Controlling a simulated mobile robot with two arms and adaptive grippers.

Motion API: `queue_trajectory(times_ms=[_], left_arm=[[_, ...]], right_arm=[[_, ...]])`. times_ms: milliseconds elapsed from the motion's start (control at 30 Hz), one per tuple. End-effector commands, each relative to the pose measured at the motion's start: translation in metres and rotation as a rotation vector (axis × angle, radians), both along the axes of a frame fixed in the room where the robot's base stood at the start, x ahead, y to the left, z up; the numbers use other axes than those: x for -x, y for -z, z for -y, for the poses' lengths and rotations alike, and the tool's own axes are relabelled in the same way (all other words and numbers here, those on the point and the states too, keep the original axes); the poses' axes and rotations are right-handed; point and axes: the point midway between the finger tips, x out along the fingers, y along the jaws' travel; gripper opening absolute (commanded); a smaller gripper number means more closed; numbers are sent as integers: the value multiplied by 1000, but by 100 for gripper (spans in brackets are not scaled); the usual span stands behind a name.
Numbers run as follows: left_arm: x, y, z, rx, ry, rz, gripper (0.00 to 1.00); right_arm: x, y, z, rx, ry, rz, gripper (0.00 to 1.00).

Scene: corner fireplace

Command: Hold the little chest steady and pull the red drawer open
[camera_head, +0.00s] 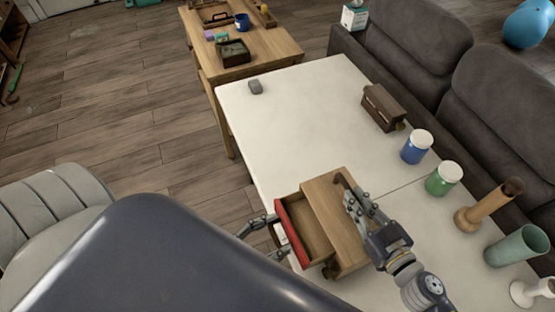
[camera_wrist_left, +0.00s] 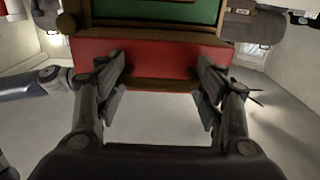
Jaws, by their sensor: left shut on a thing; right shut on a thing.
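The little wooden chest (camera_head: 345,205) stands on the white table. Its red drawer (camera_head: 291,232) is pulled out toward the left, and its bare inside shows. In the left wrist view the red drawer front (camera_wrist_left: 150,50) spans the picture below a green panel (camera_wrist_left: 205,12). My left gripper (camera_head: 268,236) is at the drawer front, shut on the drawer; its fingers also show in the left wrist view (camera_wrist_left: 163,88), set wide apart at a brown bar. My right gripper (camera_head: 352,198) is shut on the chest at its top; its exact contact is partly hidden.
A brown box (camera_head: 383,108), a blue jar (camera_head: 416,147), a green jar (camera_head: 443,178), a wooden pestle-like piece (camera_head: 488,205) and a green cup (camera_head: 515,245) stand along the right side. A small grey object (camera_head: 255,87) lies at the far left. The table's middle (camera_head: 300,120) is clear.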

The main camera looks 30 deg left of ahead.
Motion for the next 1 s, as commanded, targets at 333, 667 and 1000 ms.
queue_trajectory(times_ms=[333, 667, 1000], left_arm=[[4, 3, 4, -4, 10, -7, 74], [7, 3, -2, -5, 4, -9, 74], [63, 5, -41, -10, 7, -16, 74]], right_arm=[[-1, 0, 0, 0, 2, 2, 0], [-1, -1, 0, 0, 2, 2, 0], [-5, 0, 5, 7, 13, 5, 0]])
